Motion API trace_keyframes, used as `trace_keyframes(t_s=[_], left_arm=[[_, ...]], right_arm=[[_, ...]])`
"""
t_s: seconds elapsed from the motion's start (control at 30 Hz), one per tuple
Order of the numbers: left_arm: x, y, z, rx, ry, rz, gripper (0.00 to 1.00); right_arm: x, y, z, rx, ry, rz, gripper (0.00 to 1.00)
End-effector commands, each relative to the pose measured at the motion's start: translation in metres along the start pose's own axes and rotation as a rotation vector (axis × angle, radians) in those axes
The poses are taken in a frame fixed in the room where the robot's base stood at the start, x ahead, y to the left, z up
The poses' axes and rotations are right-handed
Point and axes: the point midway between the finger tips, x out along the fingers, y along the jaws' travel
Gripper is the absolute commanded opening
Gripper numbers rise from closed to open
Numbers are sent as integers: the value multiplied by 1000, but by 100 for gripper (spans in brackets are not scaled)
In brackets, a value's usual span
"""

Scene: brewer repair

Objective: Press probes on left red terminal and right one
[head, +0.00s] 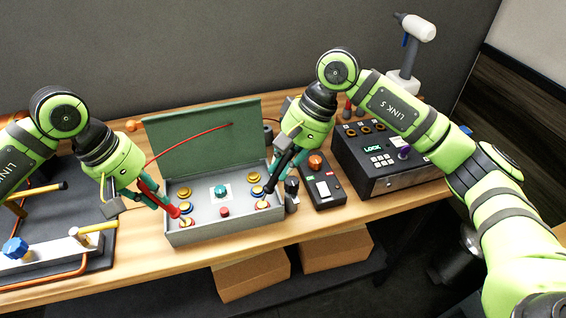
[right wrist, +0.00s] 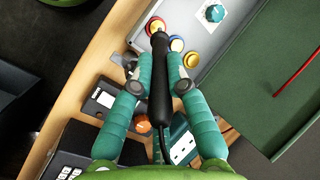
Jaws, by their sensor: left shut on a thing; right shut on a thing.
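The grey brewer box (head: 205,236) has a column of yellow, blue and red-ringed terminals on each side. My left gripper (head: 148,190) is shut on a red probe (head: 165,206); its tip is at or just above the left red terminal (head: 187,223). My right gripper (head: 284,163) is shut on a black probe (head: 271,184); its tip is at the right red terminal (head: 263,206). The right wrist view shows the black probe (right wrist: 158,90) between the teal fingers, its tip over the red terminal (right wrist: 153,22). Actual contact cannot be told for either tip.
The green lid (head: 205,140) stands open behind the box, with a red cable across it. A handheld meter (head: 323,190) and a black LOCK unit (head: 385,160) stand to the right. Copper pipes and a blue-knobbed valve (head: 15,248) are at left.

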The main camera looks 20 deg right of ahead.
Motion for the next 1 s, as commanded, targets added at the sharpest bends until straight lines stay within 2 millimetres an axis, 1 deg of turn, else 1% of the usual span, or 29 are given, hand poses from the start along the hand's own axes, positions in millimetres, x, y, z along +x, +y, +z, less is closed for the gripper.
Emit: trace_keyframes(t_s=[0.47,1.0], left_arm=[[1,0,0,-1,-2,-2,0],[1,-1,0,0,-2,-3,0]], right_arm=[[0,0,0,0,0,0,0],[6,3,-1,0,0,1,0]])
